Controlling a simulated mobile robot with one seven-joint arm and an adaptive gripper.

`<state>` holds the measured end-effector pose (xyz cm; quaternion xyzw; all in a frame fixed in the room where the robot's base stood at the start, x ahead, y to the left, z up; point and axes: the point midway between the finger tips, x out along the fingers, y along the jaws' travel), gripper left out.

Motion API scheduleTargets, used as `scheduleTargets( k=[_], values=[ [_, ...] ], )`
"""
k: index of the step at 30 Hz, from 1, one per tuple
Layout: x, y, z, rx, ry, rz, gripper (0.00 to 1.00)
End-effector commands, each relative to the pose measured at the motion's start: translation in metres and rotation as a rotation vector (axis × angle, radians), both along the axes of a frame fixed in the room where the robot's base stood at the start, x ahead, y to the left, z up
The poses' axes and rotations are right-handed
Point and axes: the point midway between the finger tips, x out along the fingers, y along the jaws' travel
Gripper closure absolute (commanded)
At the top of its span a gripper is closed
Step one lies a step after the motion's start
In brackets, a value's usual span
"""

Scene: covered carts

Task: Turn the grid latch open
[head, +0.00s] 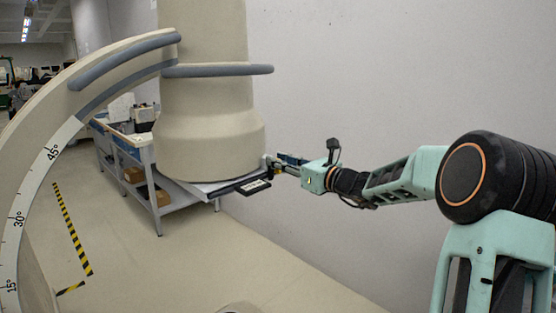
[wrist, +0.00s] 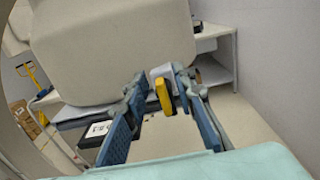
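A yellow latch lever (wrist: 163,96) hangs from a pale grey block (wrist: 160,73) below the large beige housing in the wrist view. I take it to be the grid latch. My gripper (wrist: 157,84) is open, with one blue finger on each side of the lever. The right finger is close to the lever; I cannot tell whether it touches. A gap shows on the left. In the head view my gripper (head: 276,162) is at the right edge of the flat panel under the housing, and the latch is too small to make out clearly.
The beige housing (head: 209,130) stands directly above the panel (head: 212,188). A black plate with a white label (head: 256,187) sticks out below it. A curved arm with an angle scale (head: 45,170) is at left. A cart (head: 155,185) stands behind. The wall is at right.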

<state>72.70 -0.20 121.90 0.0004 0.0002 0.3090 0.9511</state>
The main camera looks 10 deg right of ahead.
Motion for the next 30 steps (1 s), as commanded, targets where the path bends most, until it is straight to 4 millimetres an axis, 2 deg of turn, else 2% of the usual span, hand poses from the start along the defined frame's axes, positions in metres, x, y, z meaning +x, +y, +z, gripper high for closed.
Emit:
scheduleTargets(
  k=[11,18,30],
  values=[
    [0.0058,0.0043,-0.0001,0.0,0.0,0.0,0.75],
    [0.0055,0.0043,-0.0003,-0.001,0.0,0.0,1.0],
    [0.0052,0.0041,-0.0035,-0.007,0.0,0.0,1.0]
  ],
)
